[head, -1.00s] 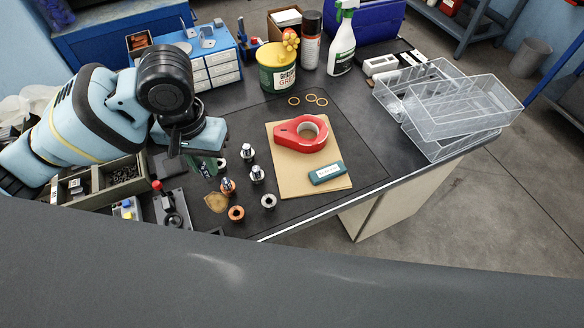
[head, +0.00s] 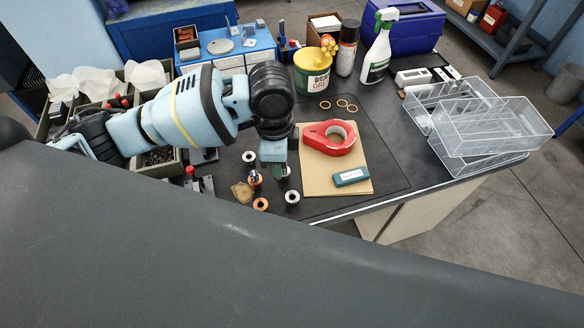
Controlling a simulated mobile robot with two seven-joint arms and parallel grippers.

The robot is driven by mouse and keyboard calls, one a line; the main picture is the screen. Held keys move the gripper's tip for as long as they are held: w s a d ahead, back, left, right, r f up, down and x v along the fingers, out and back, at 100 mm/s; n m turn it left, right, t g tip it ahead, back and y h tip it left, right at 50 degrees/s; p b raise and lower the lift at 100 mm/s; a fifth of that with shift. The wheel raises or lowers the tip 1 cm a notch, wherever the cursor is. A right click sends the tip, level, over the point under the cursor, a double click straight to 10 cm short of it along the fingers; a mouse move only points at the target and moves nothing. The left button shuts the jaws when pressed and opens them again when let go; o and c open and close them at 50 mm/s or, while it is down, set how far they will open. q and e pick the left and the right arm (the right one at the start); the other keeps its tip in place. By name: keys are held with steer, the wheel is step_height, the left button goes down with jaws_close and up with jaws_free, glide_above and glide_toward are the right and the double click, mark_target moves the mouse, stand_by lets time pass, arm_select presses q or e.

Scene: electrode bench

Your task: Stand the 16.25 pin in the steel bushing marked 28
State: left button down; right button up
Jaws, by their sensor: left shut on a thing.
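My left gripper (head: 280,172) points down over the group of bushings on the dark mat, its fingers mostly hidden by its own wrist. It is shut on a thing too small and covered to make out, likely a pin. A steel bushing (head: 292,197) stands in front of it, with its hole showing. Another steel bushing (head: 249,156) is to the left behind. A copper-coloured bushing with a pin in it (head: 255,179) stands just left of the gripper, and an empty copper-coloured bushing (head: 260,204) is nearer. Size marks are unreadable. My right gripper is out of view.
A brown patch (head: 242,192) lies to the left. Clear trays (head: 490,128) stand at the right. A green tin (head: 312,72) is behind.

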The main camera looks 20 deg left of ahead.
arm_select(q)
steer(key=d+m, duration=0.1)
steer(key=m, duration=0.1)
steer(key=d+f+m, duration=0.1)
steer(key=m, duration=0.2)
steer(key=d+f+m, duration=0.1)
steer(key=m, duration=0.2)
steer(key=shift+w+d+p, duration=0.2)
steer(key=shift+w+p, duration=0.2)
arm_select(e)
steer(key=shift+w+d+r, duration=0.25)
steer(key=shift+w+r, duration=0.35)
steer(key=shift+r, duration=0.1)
arm_select(q)
steer(key=shift+f, duration=0.15)
